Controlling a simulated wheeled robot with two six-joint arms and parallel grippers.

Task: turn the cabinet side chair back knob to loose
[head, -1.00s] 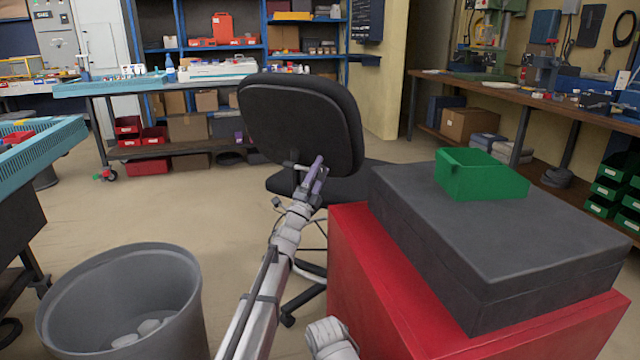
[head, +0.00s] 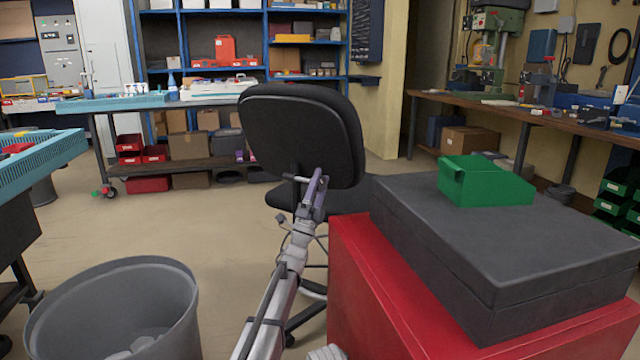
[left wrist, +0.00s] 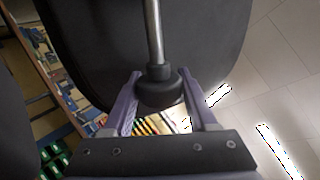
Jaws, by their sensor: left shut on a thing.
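A black office chair with a padded back (head: 300,135) stands beside the red cabinet (head: 365,285). In the left wrist view the round black back knob (left wrist: 158,88) sits at the base of a metal post below the backrest (left wrist: 90,45). My left gripper (left wrist: 160,95) has its two purple fingers on either side of the knob, shut on it. In the head view my left gripper (head: 316,190) is at the rear of the chair, under the backrest, and hides the knob. My right gripper is not in view.
A dark grey case (head: 490,255) with a green bin (head: 485,182) lies on the red cabinet, right of my arm. A grey waste bin (head: 115,305) stands at the lower left. A workbench (head: 180,165) and blue shelves are behind the chair. Floor at left-centre is clear.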

